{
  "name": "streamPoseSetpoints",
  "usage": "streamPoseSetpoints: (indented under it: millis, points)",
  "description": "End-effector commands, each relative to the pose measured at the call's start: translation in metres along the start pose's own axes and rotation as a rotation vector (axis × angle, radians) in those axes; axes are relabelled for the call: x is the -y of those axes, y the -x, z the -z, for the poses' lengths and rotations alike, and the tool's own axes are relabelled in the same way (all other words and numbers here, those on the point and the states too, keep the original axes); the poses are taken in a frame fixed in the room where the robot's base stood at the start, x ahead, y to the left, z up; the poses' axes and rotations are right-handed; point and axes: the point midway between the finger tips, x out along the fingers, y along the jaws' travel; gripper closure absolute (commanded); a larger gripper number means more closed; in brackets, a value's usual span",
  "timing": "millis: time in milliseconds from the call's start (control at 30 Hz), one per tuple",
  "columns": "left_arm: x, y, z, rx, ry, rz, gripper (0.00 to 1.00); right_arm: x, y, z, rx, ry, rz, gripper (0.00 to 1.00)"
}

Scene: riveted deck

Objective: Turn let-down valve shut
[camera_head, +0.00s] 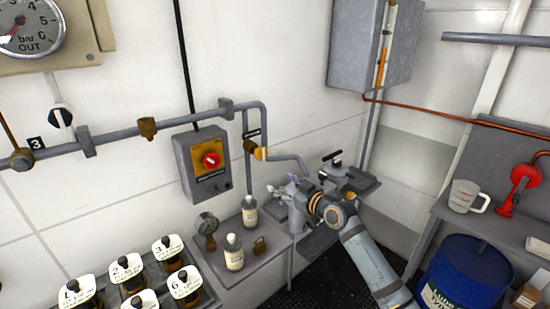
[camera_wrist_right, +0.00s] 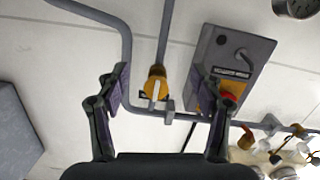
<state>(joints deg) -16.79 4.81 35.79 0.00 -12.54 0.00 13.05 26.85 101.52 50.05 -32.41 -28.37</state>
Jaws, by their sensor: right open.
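A small yellow-and-brass valve (camera_head: 260,153) sits on the grey vertical pipe at the wall, beside a dark label plate (camera_head: 252,133) too small to read. I take it as the let-down valve. In the right wrist view the valve (camera_wrist_right: 156,84) shows a pale lever lying roughly along the pipe. My right gripper (camera_head: 281,187) is open and empty, below and right of the valve in the head view. In the wrist view the open fingers (camera_wrist_right: 160,80) frame the valve with clear space on both sides, apparently not touching it. My left gripper is not in view.
A grey box with a red knob (camera_head: 211,160) hangs left of the valve. A bench below holds white-capped bottles (camera_head: 234,255) and a gauge (camera_head: 206,224). A black T-handle (camera_head: 332,157) stands right of my gripper. A blue drum (camera_head: 460,275) is far right.

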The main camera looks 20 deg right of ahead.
Motion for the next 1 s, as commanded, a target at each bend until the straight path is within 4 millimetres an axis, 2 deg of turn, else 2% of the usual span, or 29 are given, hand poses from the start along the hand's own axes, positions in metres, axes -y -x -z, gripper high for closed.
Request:
streamPoseSetpoints:
  millis: [33,100,200,367,467,700,800,1000]
  points:
    - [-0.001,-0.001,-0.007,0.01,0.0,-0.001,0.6,-0.001,0.002,0.029,-0.054,0.023,0.01,0.33]
    - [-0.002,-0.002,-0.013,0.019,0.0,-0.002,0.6,-0.001,0.005,0.056,-0.105,0.043,0.022,0.33]
    - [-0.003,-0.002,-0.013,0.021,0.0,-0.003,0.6,0.0,0.007,0.071,-0.134,0.053,0.03,0.33]
    - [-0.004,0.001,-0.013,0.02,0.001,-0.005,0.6,-0.001,0.002,0.074,-0.136,0.049,0.028,0.33]
    - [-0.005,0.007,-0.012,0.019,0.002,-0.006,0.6,-0.001,-0.012,0.077,-0.137,0.044,0.028,0.33]
    - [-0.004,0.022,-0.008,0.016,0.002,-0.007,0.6,0.002,-0.064,0.085,-0.135,0.043,0.03,0.33]
    - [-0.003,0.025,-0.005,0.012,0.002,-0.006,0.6,0.002,-0.08,0.085,-0.134,0.047,0.029,0.33]
    - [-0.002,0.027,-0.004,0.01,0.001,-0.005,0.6,0.003,-0.096,0.085,-0.133,0.05,0.029,0.33]
